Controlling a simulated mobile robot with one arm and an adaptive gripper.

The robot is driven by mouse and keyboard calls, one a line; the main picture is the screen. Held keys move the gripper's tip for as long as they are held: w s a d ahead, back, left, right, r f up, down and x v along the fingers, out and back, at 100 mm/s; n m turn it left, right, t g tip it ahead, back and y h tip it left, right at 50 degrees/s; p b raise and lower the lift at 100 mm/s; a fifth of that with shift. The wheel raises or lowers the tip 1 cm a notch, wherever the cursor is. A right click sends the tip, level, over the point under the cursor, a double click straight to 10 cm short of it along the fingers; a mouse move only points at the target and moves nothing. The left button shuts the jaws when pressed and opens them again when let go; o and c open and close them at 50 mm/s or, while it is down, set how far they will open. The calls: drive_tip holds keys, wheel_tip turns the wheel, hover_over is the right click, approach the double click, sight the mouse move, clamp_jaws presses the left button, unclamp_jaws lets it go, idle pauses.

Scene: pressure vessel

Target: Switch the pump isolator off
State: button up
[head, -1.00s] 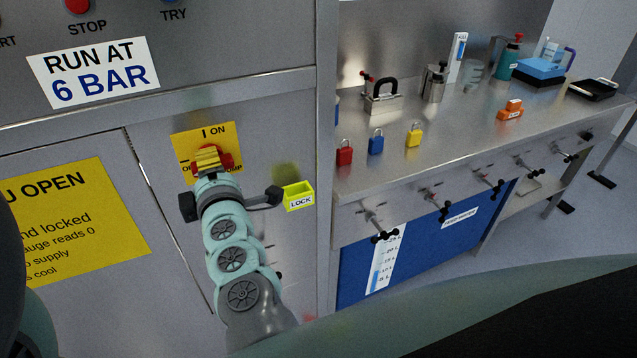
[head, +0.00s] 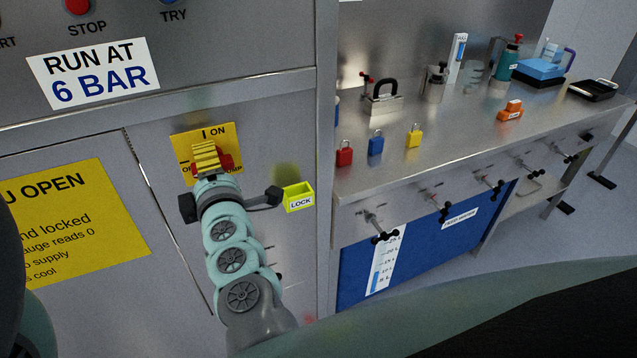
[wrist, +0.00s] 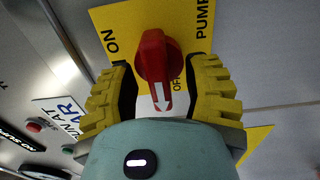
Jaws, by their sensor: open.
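The pump isolator is a red rotary knob (wrist: 158,58) on a yellow plate (head: 188,144). In the wrist view its white arrow points down the picture, beside the partly covered letters "OF"; the word ON is off to the left. My gripper (wrist: 160,95) is open, with one yellow ribbed finger on each side of the knob. A gap shows beside the knob's upper part; contact lower down cannot be told. In the head view my gripper (head: 210,158) covers most of the knob, with red showing at its sides.
A yellow-green LOCK box (head: 299,198) is fixed to the panel just right of my gripper. Red (head: 344,153), blue (head: 376,143) and yellow (head: 414,136) padlocks stand on the steel bench (head: 480,130). A yellow sign (head: 75,225) is at left.

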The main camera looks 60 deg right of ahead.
drive_tip(key=v, duration=1.2)
idle(0.4)
idle(0.6)
